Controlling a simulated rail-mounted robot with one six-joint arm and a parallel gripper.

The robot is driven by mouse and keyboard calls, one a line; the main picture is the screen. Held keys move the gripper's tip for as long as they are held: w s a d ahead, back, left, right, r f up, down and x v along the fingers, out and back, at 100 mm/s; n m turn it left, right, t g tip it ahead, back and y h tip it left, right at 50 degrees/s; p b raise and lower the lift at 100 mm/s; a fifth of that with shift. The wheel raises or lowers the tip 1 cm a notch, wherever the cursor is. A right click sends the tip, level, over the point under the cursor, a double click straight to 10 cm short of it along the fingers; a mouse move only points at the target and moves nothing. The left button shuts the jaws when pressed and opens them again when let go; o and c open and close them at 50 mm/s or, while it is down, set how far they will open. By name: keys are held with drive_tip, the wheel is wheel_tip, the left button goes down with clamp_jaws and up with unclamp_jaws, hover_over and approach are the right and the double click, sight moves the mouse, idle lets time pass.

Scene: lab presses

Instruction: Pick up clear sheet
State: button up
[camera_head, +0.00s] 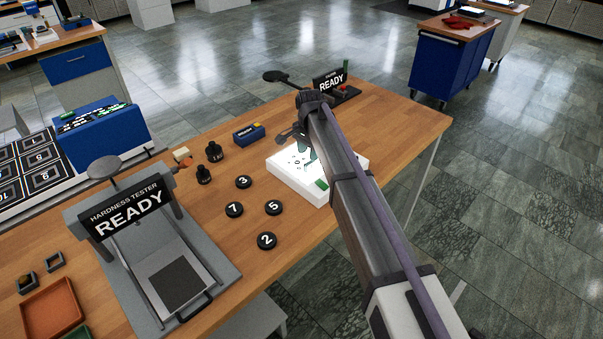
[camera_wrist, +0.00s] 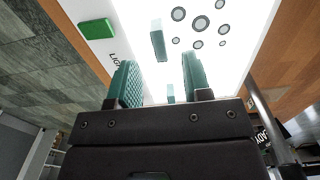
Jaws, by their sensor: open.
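A glowing white light box (camera_head: 294,186) sits on the wooden bench, partly behind my arm. It also fills the upper middle of the wrist view (camera_wrist: 240,62). Grey ring marks (camera_wrist: 201,23) show on its bright top. I cannot make out the clear sheet's outline against the glow. A small upright green-and-white piece (camera_wrist: 157,40) stands ahead of my gripper, lined up between the fingers; whether it belongs to the sheet is unclear. My gripper (camera_wrist: 160,78) is open, with teal fingers apart and nothing seen between them. In the head view my gripper (camera_head: 306,149) is over the light box.
A green patch (camera_head: 322,184) marks the box's near corner. Black numbered pucks (camera_head: 273,207) lie to the left. A hardness tester (camera_head: 170,275) reading READY stands at front left. A second READY sign (camera_head: 330,82) stands behind. The bench's right end (camera_head: 420,122) is clear.

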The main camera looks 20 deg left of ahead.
sight(309, 163)
drive_tip(key=shift+f, duration=0.25)
wheel_tip(309, 163, down, 5)
drive_tip(key=b, duration=0.5)
drive_tip(key=shift+f, duration=0.2)
drive_tip(key=shift+s+r, duration=0.1)
drive_tip(key=shift+r, duration=0.15)
clamp_jaws()
